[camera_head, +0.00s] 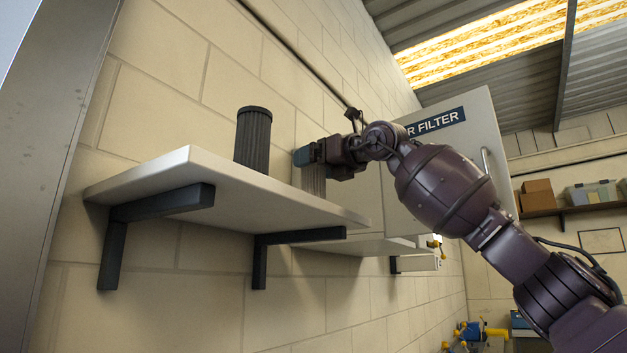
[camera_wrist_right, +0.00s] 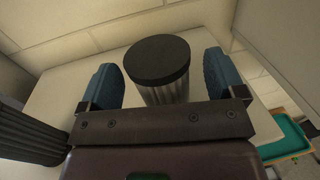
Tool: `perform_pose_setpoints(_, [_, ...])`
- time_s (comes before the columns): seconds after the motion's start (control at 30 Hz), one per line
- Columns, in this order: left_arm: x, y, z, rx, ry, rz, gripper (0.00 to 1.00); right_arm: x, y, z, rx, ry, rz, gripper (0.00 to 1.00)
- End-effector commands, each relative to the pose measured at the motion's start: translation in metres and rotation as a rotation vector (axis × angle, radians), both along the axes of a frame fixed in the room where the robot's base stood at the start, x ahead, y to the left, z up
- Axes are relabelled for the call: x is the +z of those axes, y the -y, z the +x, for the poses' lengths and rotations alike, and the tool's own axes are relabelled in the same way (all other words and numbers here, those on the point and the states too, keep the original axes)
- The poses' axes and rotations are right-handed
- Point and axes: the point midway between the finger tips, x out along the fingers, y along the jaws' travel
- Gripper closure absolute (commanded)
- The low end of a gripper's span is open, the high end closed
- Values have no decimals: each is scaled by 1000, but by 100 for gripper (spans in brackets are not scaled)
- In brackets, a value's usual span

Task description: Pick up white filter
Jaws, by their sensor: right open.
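The white filter (camera_head: 314,181), a pale pleated cylinder, stands on the wall shelf (camera_head: 190,172) and is partly hidden by my right gripper (camera_head: 306,155) in the head view. In the right wrist view, the white filter (camera_wrist_right: 165,92) shows a black round cap and stands upright between the two blue fingers of my right gripper (camera_wrist_right: 163,82). The fingers are open, one on each side, with a visible gap to the filter on both sides. My left gripper is not in view.
A dark pleated filter (camera_head: 253,140) stands upright on the shelf, left of the white one; it also shows in the wrist view (camera_wrist_right: 28,137). An open cabinet door (camera_head: 455,150) labelled "FILTER" stands behind my right arm. A lower shelf (camera_head: 362,246) lies beyond. The wall is close behind.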

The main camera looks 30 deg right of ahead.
Motion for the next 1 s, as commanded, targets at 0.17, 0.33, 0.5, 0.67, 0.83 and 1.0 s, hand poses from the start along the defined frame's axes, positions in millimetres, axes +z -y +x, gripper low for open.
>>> perform_pose_setpoints(0.17, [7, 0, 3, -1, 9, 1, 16, 1, -3, 14, 0, 1, 1, 11])
perform_pose_setpoints(0.33, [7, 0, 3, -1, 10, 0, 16, 0, -3, 16, -1, 1, 1, 11])
perform_pose_setpoints(0.5, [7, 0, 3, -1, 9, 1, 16, 0, -3, 16, 0, 1, 1, 25])
perform_pose_setpoints(0.67, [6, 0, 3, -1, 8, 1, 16, 0, -3, 16, 0, 1, 1, 50])
perform_pose_setpoints(0.83, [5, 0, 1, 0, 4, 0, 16, 0, -3, 15, 0, 2, 1, 68])
perform_pose_setpoints(1.0, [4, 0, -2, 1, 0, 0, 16, 1, -3, 15, 0, 2, 1, 68])
